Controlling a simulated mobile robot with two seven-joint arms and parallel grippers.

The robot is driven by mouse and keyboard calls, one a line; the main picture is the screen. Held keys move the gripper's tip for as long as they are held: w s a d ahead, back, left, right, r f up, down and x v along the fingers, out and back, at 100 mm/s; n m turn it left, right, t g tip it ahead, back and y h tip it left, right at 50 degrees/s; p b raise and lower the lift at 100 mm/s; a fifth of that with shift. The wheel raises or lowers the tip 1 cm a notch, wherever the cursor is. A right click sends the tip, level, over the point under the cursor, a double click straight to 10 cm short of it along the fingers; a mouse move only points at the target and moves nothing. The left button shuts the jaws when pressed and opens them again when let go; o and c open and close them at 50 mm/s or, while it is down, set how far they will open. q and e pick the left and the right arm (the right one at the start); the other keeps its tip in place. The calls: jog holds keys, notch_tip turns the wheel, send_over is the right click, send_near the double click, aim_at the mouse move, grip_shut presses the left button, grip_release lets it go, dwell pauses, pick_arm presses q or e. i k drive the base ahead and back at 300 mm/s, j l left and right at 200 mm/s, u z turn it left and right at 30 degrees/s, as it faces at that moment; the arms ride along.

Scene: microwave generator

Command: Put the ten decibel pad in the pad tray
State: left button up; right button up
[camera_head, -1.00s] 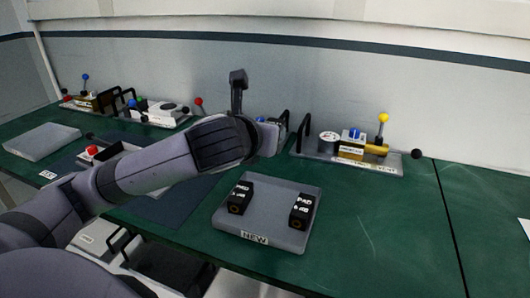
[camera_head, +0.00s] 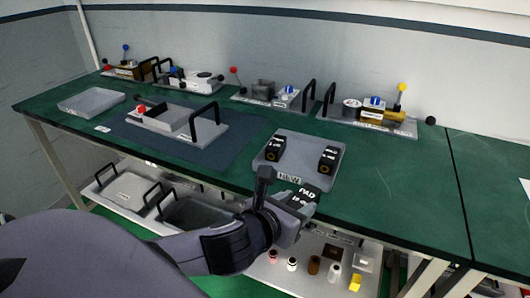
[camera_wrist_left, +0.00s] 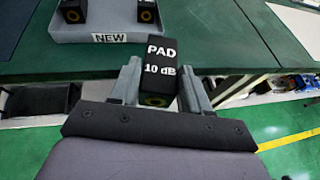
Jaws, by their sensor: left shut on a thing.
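The black ten decibel pad, marked "PAD 10 dB", shows in the head view (camera_head: 302,192) and the left wrist view (camera_wrist_left: 160,65). My left gripper (camera_head: 296,204) is shut on it, with a finger on each side in the wrist view (camera_wrist_left: 160,82). The pad is at the front edge of the green bench, just in front of the grey tray labelled "NEW" (camera_head: 300,160). That tray also shows in the wrist view (camera_wrist_left: 135,36). It holds two black pads, one at left (camera_head: 275,148) and one at right (camera_head: 327,160). My right gripper is not in view.
A grey tray (camera_head: 92,101) lies at the far left of the bench. An open box with a black handle (camera_head: 183,122) sits on the dark mat. Instruments with coloured knobs (camera_head: 367,115) line the back. A lower shelf (camera_head: 318,262) holds small parts. The bench right of the "NEW" tray is clear.

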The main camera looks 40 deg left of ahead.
aim_at(171, 120)
jog(key=u, duration=0.75)
jog(key=i+j+u, duration=0.2)
jog(key=j+u, duration=0.25)
jog(key=i+j, duration=0.2)
jog(key=j, duration=0.15)
jog(key=i+j, duration=0.2)
jog(key=j, duration=0.1)
